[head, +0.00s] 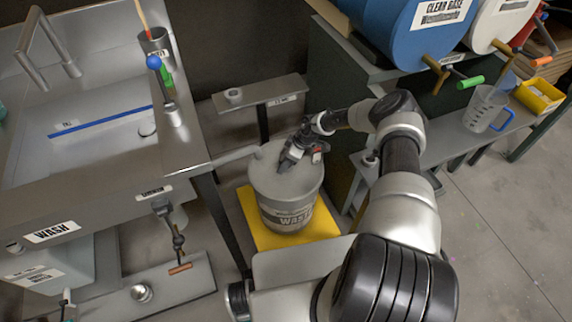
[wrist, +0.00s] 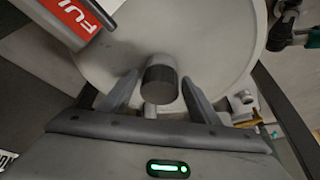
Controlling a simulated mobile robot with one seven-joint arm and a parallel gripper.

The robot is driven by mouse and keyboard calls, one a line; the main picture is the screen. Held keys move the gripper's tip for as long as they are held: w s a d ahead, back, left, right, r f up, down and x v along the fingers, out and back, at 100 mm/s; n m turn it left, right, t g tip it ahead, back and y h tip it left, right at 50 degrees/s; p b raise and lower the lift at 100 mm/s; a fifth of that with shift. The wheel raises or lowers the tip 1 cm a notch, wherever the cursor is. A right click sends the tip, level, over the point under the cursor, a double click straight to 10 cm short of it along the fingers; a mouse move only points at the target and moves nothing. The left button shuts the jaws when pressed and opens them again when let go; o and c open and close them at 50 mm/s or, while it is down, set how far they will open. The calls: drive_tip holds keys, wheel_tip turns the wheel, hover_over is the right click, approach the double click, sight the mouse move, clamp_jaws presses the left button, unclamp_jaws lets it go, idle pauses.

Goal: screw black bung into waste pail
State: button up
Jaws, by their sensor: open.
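The waste pail (head: 290,215) is a grey drum labelled WASTE, standing upright on a yellow mat. My gripper (head: 287,165) is over its lid, pointing down. In the wrist view the pale round lid (wrist: 215,40) fills the upper middle. A short cylinder with a dark side and grey end, which looks like the black bung (wrist: 160,84), shows between the fingertips of my open gripper (wrist: 159,80). A gap shows on each side of it. I cannot tell whether it is seated in the lid. In the head view my gripper hides it.
A red FULL tag (wrist: 78,14) is close to the left finger in the wrist view. A steel wash sink (head: 100,120) stands left of the pail, and a dark green cabinet (head: 335,110) stands right. A small shelf (head: 275,91) is behind the pail.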

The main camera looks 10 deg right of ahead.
drive_tip(key=shift+f+n+g+b, duration=0.25)
drive_tip(key=shift+n+b, duration=0.65)
drive_tip(key=shift+b, duration=0.75)
drive_tip(key=n+g+b, duration=0.1)
drive_tip(key=n+b, duration=0.1)
drive_tip(key=b, duration=0.1)
drive_tip(key=shift+y, duration=0.3)
drive_tip(key=shift+r+n+g+b, duration=0.3)
drive_tip(key=shift+n+b, duration=0.25)
drive_tip(key=shift+n, duration=0.55)
drive_tip(key=c, duration=1)
drive_tip(key=shift+r+m+p, duration=0.15)
drive_tip(key=shift+m+p, duration=0.25)
drive_tip(key=shift+p, duration=0.5)
drive_tip(key=m+t+p, duration=0.2)
drive_tip(key=m+p, duration=0.3)
drive_tip(key=p, duration=0.4)
drive_tip(key=m+t+h+p, duration=0.1)
drive_tip(key=m+p, duration=0.2)
drive_tip(key=p, duration=0.2)
drive_tip(key=m+h+p, duration=0.1)
drive_tip(key=m+p, duration=0.2)
drive_tip(key=p, duration=0.2)
drive_tip(key=shift+t, duration=0.35)
drive_tip(key=shift+f+m+h+p, duration=0.2)
drive_tip(key=shift+m+h+p, duration=0.3)
drive_tip(key=shift+m+p, duration=0.6)
drive_tip(key=shift+c, duration=0.2)
